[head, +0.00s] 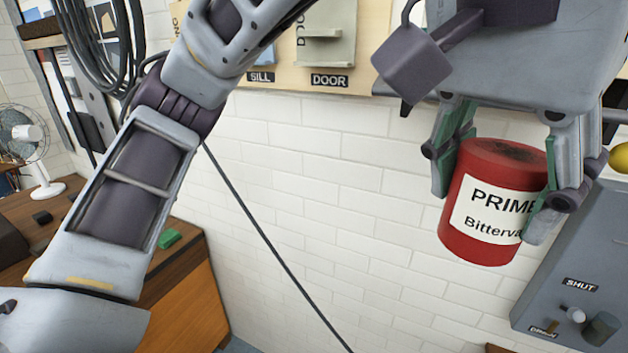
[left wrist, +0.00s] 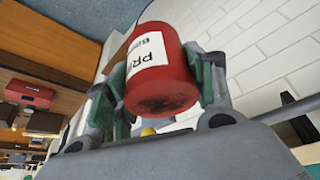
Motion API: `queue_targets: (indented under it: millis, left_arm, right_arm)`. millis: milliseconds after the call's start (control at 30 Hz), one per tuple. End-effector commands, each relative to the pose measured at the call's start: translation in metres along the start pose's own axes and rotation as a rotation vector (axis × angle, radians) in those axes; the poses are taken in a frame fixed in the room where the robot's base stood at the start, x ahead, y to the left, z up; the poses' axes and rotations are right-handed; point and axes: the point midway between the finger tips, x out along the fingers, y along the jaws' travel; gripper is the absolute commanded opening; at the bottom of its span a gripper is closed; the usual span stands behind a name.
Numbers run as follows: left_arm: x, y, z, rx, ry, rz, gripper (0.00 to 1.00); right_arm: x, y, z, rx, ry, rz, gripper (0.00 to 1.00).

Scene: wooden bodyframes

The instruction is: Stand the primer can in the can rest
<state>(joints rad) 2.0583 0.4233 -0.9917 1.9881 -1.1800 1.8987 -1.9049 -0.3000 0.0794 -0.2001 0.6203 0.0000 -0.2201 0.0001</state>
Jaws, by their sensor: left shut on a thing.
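The primer can (head: 482,235) is red with a white label and a dark, smudged top. My left gripper (head: 498,195) is shut on it, one finger on each side, and holds it up in the air in front of the white brick wall. In the head view the can is close to upright, with a slight tilt. The can (left wrist: 175,75) also shows in the left wrist view between the green-padded fingers of my left gripper (left wrist: 168,88). I cannot make out the can rest in either view. My right gripper is not in view.
A grey panel (head: 565,250) with a SHUT label and knobs is on the right, near the can. A board with SILL and DOOR labels (head: 329,80) is on the wall above. A wooden bench (head: 180,290) with a green block (head: 169,239) and a fan (head: 25,135) are at left.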

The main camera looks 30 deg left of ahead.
Motion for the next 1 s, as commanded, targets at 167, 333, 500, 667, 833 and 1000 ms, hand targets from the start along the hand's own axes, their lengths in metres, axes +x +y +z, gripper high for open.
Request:
queue_targets:
  millis: [167, 333, 500, 667, 833, 1000]
  left_arm:
    - [0.030, -0.021, 0.006, -0.033, -0.001, -0.011, 0.21]
    - [0.059, -0.041, 0.013, -0.062, -0.001, -0.024, 0.21]
    - [0.087, -0.060, 0.019, -0.093, -0.003, -0.037, 0.21]
    - [0.114, -0.079, 0.025, -0.121, -0.002, -0.048, 0.21]
    - [0.144, -0.099, 0.031, -0.153, -0.003, -0.061, 0.21]
    - [0.173, -0.119, 0.037, -0.184, -0.003, -0.074, 0.21]
  right_arm:
    - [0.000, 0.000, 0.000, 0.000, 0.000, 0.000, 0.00]
    - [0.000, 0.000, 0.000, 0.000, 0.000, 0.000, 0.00]
    - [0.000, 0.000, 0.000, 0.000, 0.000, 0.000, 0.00]
    - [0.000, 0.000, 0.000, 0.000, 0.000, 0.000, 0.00]
    - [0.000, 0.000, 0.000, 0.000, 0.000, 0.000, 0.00]
    - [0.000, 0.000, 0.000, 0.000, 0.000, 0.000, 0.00]
